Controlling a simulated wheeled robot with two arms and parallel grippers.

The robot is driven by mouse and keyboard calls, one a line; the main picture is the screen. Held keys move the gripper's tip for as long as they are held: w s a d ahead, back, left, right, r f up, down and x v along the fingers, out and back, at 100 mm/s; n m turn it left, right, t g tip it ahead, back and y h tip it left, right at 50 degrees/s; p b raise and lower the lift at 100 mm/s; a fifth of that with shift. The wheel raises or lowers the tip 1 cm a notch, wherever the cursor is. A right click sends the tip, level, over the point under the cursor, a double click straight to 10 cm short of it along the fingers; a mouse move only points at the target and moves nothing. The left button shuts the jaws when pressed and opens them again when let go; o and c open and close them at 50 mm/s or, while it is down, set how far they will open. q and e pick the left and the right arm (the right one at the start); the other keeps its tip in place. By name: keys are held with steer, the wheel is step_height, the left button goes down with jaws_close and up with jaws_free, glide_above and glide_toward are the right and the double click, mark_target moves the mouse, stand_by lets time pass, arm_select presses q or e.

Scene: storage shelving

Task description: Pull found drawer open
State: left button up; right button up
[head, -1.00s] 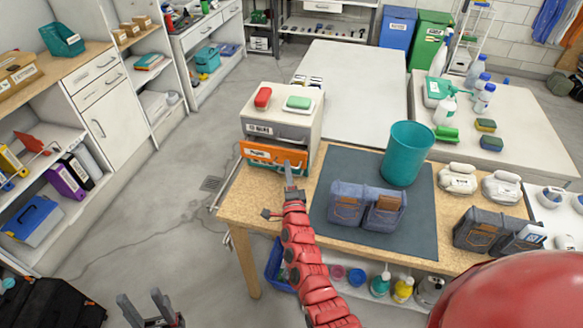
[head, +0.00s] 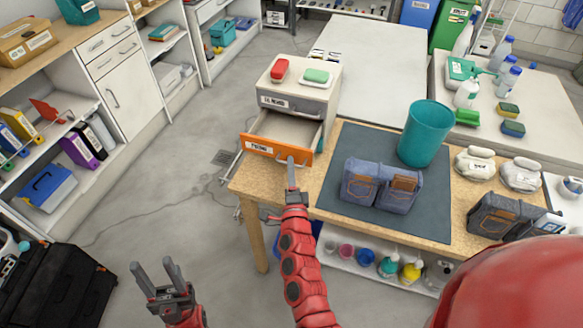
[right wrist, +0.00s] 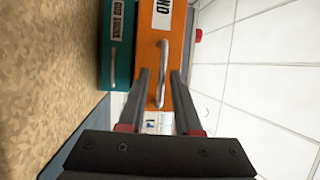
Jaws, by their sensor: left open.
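The orange-fronted drawer (head: 262,148) stands pulled out of the small cabinet (head: 318,100) on the wooden table. Its inside looks empty from the head view. My right gripper (head: 291,175) is at its front handle. In the right wrist view, the silver handle (right wrist: 161,75) of the orange drawer front (right wrist: 158,45) lies between the two fingers of the right gripper (right wrist: 160,85), with a gap on each side. Its label is partly cut off. My left gripper (head: 158,275) is open and empty over the floor at lower left.
A teal drawer front (right wrist: 114,45) is beside the orange one in the right wrist view. A dark mat (head: 335,195) on the table holds a denim-like organizer (head: 380,186) and a teal bin (head: 425,133). Floor left of the table is clear.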

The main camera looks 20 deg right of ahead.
steer(key=shift+o, duration=0.3)
steer(key=shift+s, duration=0.1)
steer(key=b+v, duration=0.4)
steer(key=v, duration=1.3)
steer(key=shift+s, duration=0.1)
